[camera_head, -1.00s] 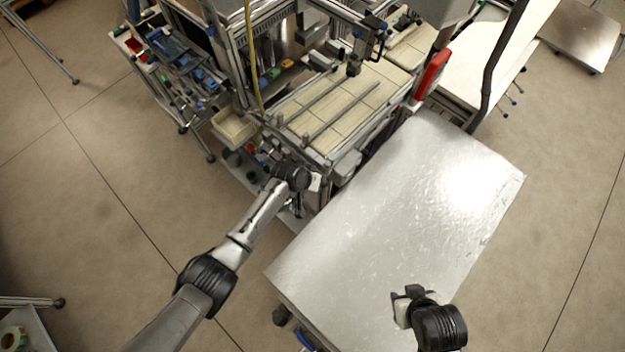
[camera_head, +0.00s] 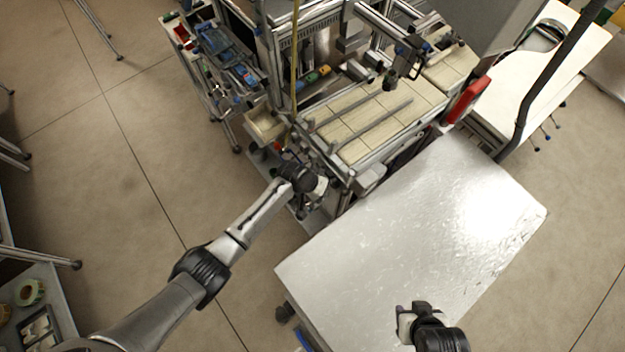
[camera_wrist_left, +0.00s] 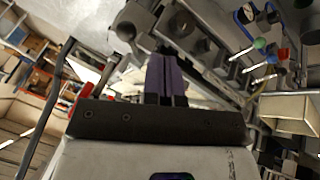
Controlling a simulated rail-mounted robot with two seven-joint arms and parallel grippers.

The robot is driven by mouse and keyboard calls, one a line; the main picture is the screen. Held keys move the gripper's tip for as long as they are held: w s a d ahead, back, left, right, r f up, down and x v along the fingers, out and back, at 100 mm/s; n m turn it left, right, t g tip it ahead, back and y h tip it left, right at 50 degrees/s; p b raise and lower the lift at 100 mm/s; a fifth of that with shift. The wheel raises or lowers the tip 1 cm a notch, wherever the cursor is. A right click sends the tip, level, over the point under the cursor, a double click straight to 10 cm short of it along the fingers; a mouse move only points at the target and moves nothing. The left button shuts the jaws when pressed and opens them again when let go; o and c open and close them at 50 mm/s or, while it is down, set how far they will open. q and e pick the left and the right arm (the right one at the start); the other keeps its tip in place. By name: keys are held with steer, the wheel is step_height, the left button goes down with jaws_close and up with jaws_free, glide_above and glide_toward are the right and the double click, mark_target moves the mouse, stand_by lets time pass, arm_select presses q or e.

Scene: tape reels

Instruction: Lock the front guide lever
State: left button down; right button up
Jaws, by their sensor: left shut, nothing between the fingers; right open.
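The machine with the pale tiled deck (camera_head: 360,148) stands at upper centre in the head view. My left gripper (camera_wrist_left: 165,62) is shut and empty, its dark purple fingers together in the left wrist view. In the head view my left wrist is at the machine's near-left corner, and its fingertips are hard to make out. Grey machine parts (camera_wrist_left: 180,24) lie just beyond the fingers; I cannot tell which is the front guide lever, or whether anything touches. Colored-knob levers (camera_wrist_left: 262,45) are to the right. My right gripper (camera_head: 404,312) is open over the shiny table's near edge.
The shiny metal table (camera_head: 400,230) is bare, right of my left arm. A tan bin (camera_head: 265,127) sits on the machine's left side, also in the left wrist view (camera_wrist_left: 288,106). A red part (camera_head: 467,100) is at the machine's right. Open floor lies left.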

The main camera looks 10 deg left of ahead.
arm_select(q)
steer(key=s+v, duration=0.1)
steer(key=v, duration=0.6)
steer(key=shift+d, duration=0.2)
steer(key=shift+r, duration=0.15)
stand_by(0.4)
steer(key=s+a+r+m+t+y, duration=0.15)
steer(key=a+r, duration=0.25)
steer(key=r, duration=0.4)
steer(key=s+a+r+t+y, duration=0.2)
steer(key=a+r+t, duration=0.1)
steer(key=r, duration=0.6)
steer(key=s+a+n+p, duration=0.1)
steer(key=s+a, duration=0.2)
steer(key=s, duration=0.2)
steer(key=s+a+n, duration=0.1)
steer(key=s+a, duration=0.2)
steer(key=s, duration=0.2)
steer(key=s+a+f+g, duration=0.1)
steer(key=s+f, duration=0.3)
steer(key=s, duration=0.4)
steer(key=s+f+n+g+y+p, duration=0.1)
steer(key=s+f+g, duration=0.2)
steer(key=s+f, duration=0.2)
steer(key=s, duration=0.3)
steer(key=shift+s+a, duration=0.15)
steer(key=shift+a, duration=0.25)
